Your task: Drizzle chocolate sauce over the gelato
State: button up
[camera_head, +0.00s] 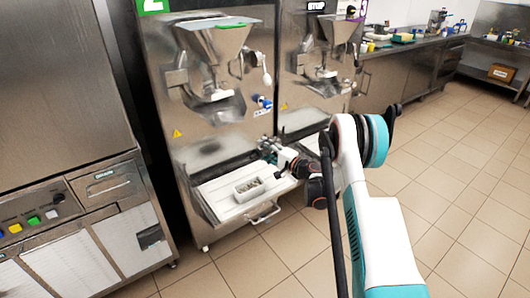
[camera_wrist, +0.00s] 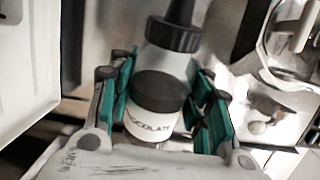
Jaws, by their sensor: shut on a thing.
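A clear squeeze bottle (camera_wrist: 160,95) with a dark nozzle cap, dark sauce inside and a partly hidden label ending like "CHOCOLATE" fills the middle of the wrist view. My gripper (camera_wrist: 165,100) is shut on it, with teal finger pads on both sides. In the head view my gripper (camera_head: 272,150) is small, in front of the left batch freezer, above and slightly right of a white rectangular tub (camera_head: 262,189). The tub has pale, speckled contents, too small to identify surely as gelato. The bottle is not clearly distinguishable in the head view.
The tub stands on a pale shelf (camera_head: 214,196) at the front of the left freezer (camera_head: 205,135), below its spout. A second freezer (camera_head: 315,90) stands to the right. A cabinet (camera_head: 70,150) is at the left. Tiled floor (camera_head: 450,190) is open at right.

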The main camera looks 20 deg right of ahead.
jog(key=shift+r, duration=0.15)
jog(key=shift+r+m, duration=0.7)
jog(key=shift+m, duration=0.45)
jog(key=shift+r+m, duration=0.65)
jog(key=shift+m, duration=0.5)
jog(key=shift+r, duration=0.15)
jog(key=shift+r+m, duration=0.6)
jog(key=shift+m, duration=0.6)
jog(key=shift+r+m, duration=0.55)
jog(key=shift+m, duration=0.65)
jog(key=m, duration=0.2)
jog(key=r+m, duration=0.1)
jog(key=m, duration=0.3)
jog(key=r+m, duration=0.1)
jog(key=m, duration=0.1)
